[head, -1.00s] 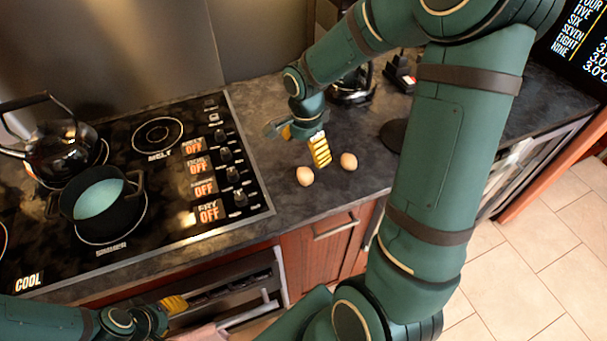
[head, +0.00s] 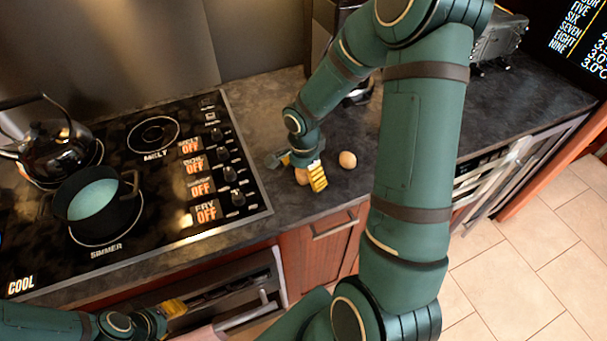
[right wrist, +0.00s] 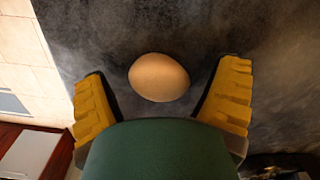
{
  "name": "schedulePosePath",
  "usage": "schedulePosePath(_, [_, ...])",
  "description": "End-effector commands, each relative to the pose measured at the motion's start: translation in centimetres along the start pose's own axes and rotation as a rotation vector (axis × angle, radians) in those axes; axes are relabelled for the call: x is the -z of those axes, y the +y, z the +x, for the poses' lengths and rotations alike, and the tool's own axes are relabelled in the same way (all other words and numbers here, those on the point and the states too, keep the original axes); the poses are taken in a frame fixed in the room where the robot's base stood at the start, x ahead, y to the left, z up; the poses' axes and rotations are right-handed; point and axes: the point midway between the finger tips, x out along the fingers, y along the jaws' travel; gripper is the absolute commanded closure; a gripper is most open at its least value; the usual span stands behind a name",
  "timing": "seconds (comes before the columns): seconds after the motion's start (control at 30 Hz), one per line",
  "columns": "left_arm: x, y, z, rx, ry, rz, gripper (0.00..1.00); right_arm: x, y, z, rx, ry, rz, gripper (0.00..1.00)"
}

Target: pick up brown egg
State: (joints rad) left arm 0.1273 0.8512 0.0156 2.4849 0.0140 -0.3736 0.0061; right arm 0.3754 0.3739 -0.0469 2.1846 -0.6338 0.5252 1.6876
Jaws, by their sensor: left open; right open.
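Two brown eggs lie on the dark countertop right of the stove. The left egg (head: 301,176) is partly hidden behind my right gripper (head: 307,172) in the head view. The other egg (head: 347,159) lies in the open just right of the gripper. In the right wrist view, one egg (right wrist: 159,77) sits between the two spread yellow fingers, with a gap on each side. My right gripper is open and holds nothing. My left gripper (head: 172,307) is open at the lower left, in front of the counter and far from the eggs.
The stove (head: 150,190) holds a dark pot (head: 128,212) and a black kettle (head: 60,148). A wooden drawer front (head: 325,245) is below the eggs at the counter's front edge. A grey appliance (head: 498,42) stands at the back right. My right arm covers part of the counter.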

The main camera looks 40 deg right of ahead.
Motion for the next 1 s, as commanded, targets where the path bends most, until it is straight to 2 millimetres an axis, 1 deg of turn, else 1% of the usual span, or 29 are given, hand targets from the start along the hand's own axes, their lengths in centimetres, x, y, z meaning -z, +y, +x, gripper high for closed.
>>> schedulePosePath(0.07, [0.0,0.0,0.0,0.000,0.000,0.000,0.53,0.0,0.0,0.0,0.000,0.000,0.000,0.13])
schedulePosePath(0.1, [0.0,0.0,0.0,0.000,0.000,0.000,0.53,0.0,0.0,0.0,0.000,0.000,0.000,0.26])
schedulePosePath(0.17, [0.0,0.0,0.0,0.000,0.000,0.000,0.53,0.0,0.0,-0.1,0.000,0.000,0.000,0.39])
schedulePosePath(0.2, [0.0,0.0,0.0,0.000,0.000,0.000,0.53,0.0,0.0,-0.1,0.000,0.000,0.000,0.48])
schedulePosePath(0.23, [0.0,0.0,0.0,0.000,0.000,0.000,0.53,0.0,0.0,-0.1,0.000,0.000,0.000,0.55])
schedulePosePath(0.27, [0.0,0.0,0.0,0.000,0.000,0.000,0.53,0.0,0.0,-0.1,0.000,0.000,0.000,0.57])
schedulePosePath(0.57, [0.0,0.0,0.0,0.000,0.000,0.000,0.53,0.0,0.0,-0.1,0.001,0.000,0.000,0.57])
schedulePosePath(0.67, [0.0,0.0,-0.1,0.000,0.001,0.000,0.53,0.0,-0.1,-0.6,0.002,0.001,0.000,0.57])
schedulePosePath(0.77, [0.1,0.1,-0.3,0.000,0.002,-0.001,0.53,0.0,-0.1,-1.9,0.004,0.002,0.002,0.57])
schedulePosePath(1.0, [0.4,0.3,-0.9,0.001,0.008,-0.002,0.53,0.1,-0.1,-6.6,0.006,0.003,0.001,0.57])
